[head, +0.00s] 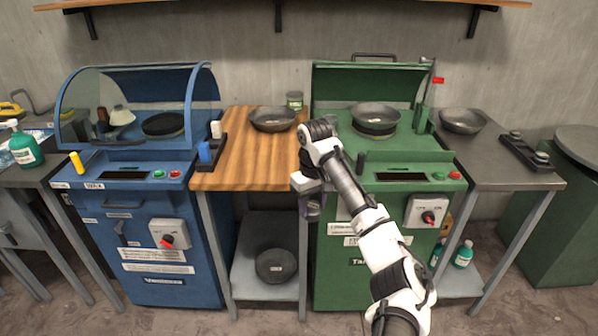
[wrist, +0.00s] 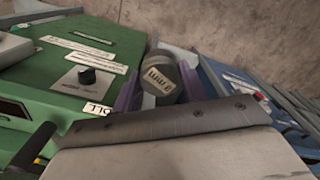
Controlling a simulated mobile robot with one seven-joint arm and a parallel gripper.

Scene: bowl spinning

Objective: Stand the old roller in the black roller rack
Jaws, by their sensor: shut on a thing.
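My gripper (head: 311,205) hangs low in front of the gap between the wooden table and the green machine. In the wrist view its purple fingers (wrist: 160,88) are shut on a dark grey cylinder with a pale label on its end, which looks like the old roller (wrist: 163,76). The roller is mostly hidden in the head view. A black rack (head: 210,163) stands on the wooden table, left of and above my gripper, with a blue roller (head: 205,152) and a white roller (head: 216,130) upright in it. The roller is apart from this rack.
The wooden table (head: 250,170) also bears a dark bowl (head: 272,118) and a small can (head: 295,100); its front middle is clear. The blue machine (head: 175,245) and green machine (head: 345,285) flank it. Another black holder (head: 525,152) with silver-topped pieces lies on the right table.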

